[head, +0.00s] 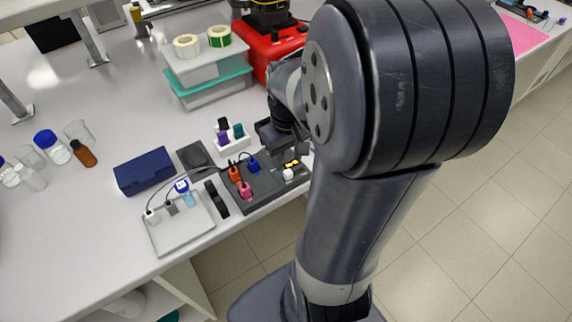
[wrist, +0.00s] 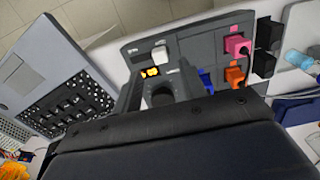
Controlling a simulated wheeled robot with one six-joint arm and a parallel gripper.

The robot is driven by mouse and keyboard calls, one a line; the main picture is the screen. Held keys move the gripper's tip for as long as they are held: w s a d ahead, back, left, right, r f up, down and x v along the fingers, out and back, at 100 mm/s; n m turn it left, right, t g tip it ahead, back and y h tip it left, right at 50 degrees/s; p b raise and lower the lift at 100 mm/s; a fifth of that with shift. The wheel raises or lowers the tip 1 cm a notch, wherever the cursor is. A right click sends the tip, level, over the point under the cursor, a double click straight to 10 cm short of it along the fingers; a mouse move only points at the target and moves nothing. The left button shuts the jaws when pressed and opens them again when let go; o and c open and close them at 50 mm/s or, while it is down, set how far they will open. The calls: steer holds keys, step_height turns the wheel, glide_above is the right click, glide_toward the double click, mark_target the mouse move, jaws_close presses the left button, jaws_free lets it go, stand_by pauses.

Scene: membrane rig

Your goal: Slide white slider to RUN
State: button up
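The white slider (wrist: 160,54) sits on the grey rig panel (wrist: 205,50) in the wrist view, beside a small yellow-and-black mark (wrist: 150,72). In the head view the white slider (head: 288,174) shows near the right end of the panel (head: 262,190), just left of my arm. My gripper (wrist: 163,93) is over the panel close to the slider and the yellow mark, apart from the slider as far as I see. In the head view my gripper (head: 275,135) is partly behind my arm. No RUN lettering is readable.
Pink (wrist: 237,45), orange (wrist: 235,76) and blue (wrist: 206,80) plugs stand on the panel near my gripper. A white tray (head: 180,235) with cabled parts and a dark blue box (head: 145,172) lie to the left. A white holder (head: 231,145) stands behind.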

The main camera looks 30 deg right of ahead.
mark_target(288, 172)
step_height(288, 172, down, 5)
stand_by(0.3)
jaws_close()
stand_by(0.4)
